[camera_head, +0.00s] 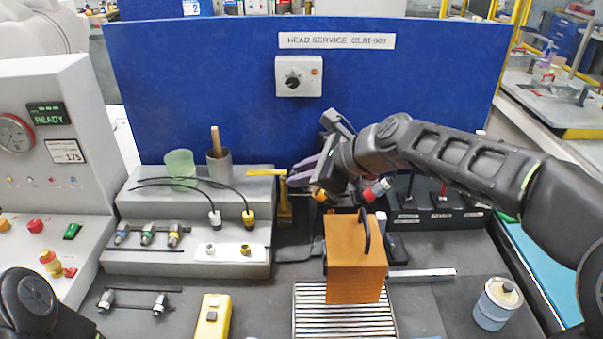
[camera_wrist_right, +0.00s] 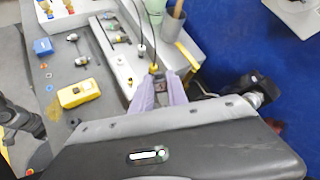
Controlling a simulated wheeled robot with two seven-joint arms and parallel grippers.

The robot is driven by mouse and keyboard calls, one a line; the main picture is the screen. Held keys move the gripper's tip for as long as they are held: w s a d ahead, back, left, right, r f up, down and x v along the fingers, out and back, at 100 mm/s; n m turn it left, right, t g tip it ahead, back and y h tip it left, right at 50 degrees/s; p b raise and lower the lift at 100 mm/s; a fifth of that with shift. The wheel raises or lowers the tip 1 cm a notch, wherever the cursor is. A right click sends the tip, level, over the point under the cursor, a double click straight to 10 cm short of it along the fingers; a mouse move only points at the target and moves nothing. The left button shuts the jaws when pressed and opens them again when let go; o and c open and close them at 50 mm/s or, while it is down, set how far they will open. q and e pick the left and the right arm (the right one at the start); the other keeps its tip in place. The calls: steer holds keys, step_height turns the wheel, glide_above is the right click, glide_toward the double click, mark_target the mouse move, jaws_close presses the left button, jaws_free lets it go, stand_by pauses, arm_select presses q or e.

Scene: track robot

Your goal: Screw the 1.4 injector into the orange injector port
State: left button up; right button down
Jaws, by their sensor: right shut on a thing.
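Several small injectors with coloured bands (camera_head: 147,234) lie in the grey stepped rack at the left; two more (camera_head: 160,304) lie on the table in front of it. Their size marks are unreadable. My right gripper (camera_head: 303,180) has purple fingers pointing left, at the height of the rack top, beside a yellow bracket (camera_head: 284,205). In the right wrist view the fingers (camera_wrist_right: 161,92) are closed on a small grey part (camera_wrist_right: 160,86), mostly hidden between them. I cannot tell whether it is an injector. I cannot make out the orange injector port. My left gripper is outside both views.
A yellow switch box (camera_head: 213,317) and a lidded jar (camera_head: 496,304) stand at the front. Black cables cross the rack. A blue panel (camera_head: 200,90) closes the back.

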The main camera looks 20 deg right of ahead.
steer(key=shift+p, duration=0.4)
stand_by(0.6)
steer(key=shift+s+d+f+b, duration=0.2)
steer(key=shift+d+f+b, duration=0.6)
steer(key=shift+b, duration=0.1)
stand_by(0.4)
steer(key=c, duration=1.2)
jaws_free()
steer(key=v, duration=0.7)
steer(key=shift+s+d+r+b, duration=0.15)
steer(key=shift+s+r+b, duration=0.1)
steer(key=shift+b, duration=0.15)
